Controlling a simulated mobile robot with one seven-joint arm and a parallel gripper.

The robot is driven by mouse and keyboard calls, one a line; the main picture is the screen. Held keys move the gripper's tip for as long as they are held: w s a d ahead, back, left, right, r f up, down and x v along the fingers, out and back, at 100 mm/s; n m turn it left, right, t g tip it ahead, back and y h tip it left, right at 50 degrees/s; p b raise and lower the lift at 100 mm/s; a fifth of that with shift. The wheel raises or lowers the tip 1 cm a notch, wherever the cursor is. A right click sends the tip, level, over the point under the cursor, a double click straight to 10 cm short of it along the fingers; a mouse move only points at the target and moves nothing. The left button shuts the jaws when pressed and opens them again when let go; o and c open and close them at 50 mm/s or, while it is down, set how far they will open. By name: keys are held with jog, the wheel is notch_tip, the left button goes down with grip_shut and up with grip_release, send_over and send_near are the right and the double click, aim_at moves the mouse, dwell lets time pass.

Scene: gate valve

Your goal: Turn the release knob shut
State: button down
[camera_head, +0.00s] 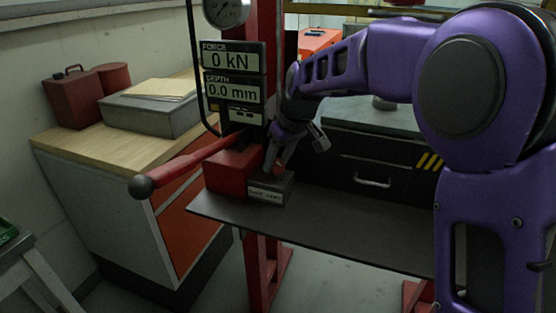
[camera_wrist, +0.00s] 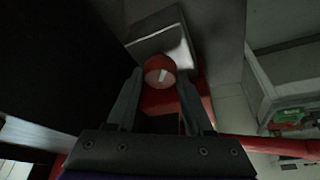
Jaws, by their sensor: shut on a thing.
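The release knob is a round red knob (camera_wrist: 160,71) with a white mark on its face, seen in the wrist view. In the head view the red knob (camera_head: 279,170) sits on top of a small dark block (camera_head: 270,189) with a white label. My gripper (camera_head: 273,166) reaches down to it from above. In the wrist view the two fingers of my gripper (camera_wrist: 158,88) stand on either side of the knob, shut on it. The fingertips partly cover the knob in the head view.
A red pump lever (camera_head: 185,165) with a black ball end reaches left from the red block (camera_head: 232,168). Readouts above show 0 kN (camera_head: 233,58) and 0.0 mm (camera_head: 232,91). The dark shelf (camera_head: 340,232) is bare to the right. A wooden-topped cabinet (camera_head: 75,155) stands at the left.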

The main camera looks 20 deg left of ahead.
jog(key=m+t+h, duration=0.1)
jog(key=m, duration=0.3)
jog(key=shift+s+a, duration=0.15)
jog(key=m+h, duration=0.1)
jog(key=m, duration=0.2)
jog(key=m+t+h, duration=0.1)
jog(key=m, duration=0.2)
jog(key=shift+h, duration=0.3)
jog(key=shift+c, duration=1.4)
grip_release()
jog(key=p+v, duration=0.1)
jog(key=v, duration=1.6)
jog(key=shift+r+p, duration=0.25)
jog(key=shift+p, duration=0.1)
